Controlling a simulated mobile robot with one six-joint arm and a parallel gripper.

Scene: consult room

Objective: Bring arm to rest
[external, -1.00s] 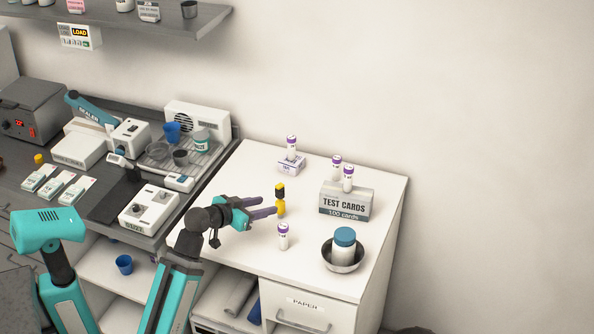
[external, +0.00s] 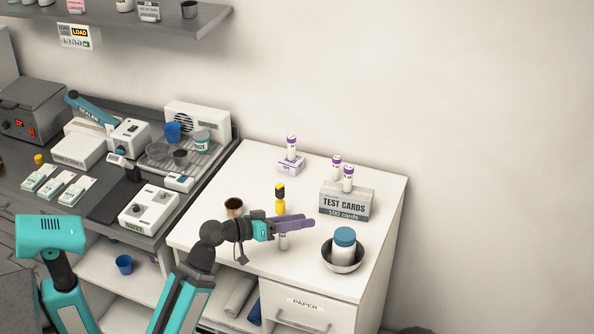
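My gripper (external: 312,223) is over the white cabinet top, its two purple-grey fingers pointing right. The fingers overlap closely from this side, so their gap cannot be judged. I see nothing held between them. A yellow bottle with a black cap (external: 280,206) stands upright just behind the gripper, apart from it in the picture. A vial (external: 283,243) is partly hidden by the fingers; its top is covered. My arm reaches up from the lower edge, in front of the cabinet.
On the cabinet top (external: 220,242) stand a brown-filled cup (external: 234,207), a vial in a small holder (external: 291,165), a test cards box (external: 345,205) with two vials, and a teal-lidded jar (external: 344,248) in a metal bowl (external: 343,267). A crowded counter (external: 105,215) lies left.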

